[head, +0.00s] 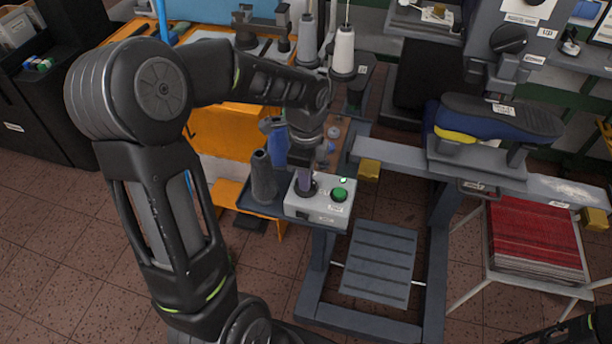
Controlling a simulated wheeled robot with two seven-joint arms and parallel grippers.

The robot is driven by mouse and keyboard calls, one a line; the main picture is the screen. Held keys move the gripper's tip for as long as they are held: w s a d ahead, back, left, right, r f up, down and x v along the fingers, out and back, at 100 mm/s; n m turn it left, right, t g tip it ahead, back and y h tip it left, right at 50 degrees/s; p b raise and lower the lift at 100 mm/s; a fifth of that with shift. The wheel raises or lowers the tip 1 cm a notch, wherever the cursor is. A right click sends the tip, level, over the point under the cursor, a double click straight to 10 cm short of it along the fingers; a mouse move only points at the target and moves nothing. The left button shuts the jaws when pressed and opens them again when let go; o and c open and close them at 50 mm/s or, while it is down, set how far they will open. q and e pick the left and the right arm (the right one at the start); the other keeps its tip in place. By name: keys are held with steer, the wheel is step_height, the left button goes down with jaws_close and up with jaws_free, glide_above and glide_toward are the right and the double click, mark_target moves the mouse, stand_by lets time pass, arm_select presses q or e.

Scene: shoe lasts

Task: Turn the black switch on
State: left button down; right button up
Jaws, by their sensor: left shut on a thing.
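A light grey control box (323,209) sits on a small dark shelf in the middle of the head view. It carries a round green button (339,195) on the right and the black switch (306,193) on the left. My left gripper (304,184) points down from above and is shut on the black switch. The fingers and wrist hide most of the switch, so I cannot tell its turned position. My right gripper is not in view; only a dark part of my right arm shows at the bottom right corner.
A dark grey bottle-shaped object (263,178) stands just left of the box. A brass-coloured block (369,170) on the machine's grey beam is close on the right. Thread spools (343,52) stand behind. A dark shoe (498,117) rests on the machine at right.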

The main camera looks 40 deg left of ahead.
arm_select(q)
steer(key=c, duration=1.5)
jaws_free()
steer(key=shift+r, duration=0.15)
step_height(320, 180, up, 8)
steer(key=shift+f+b, duration=0.2)
steer(key=shift+b, duration=0.35)
steer(key=shift+f, duration=0.1)
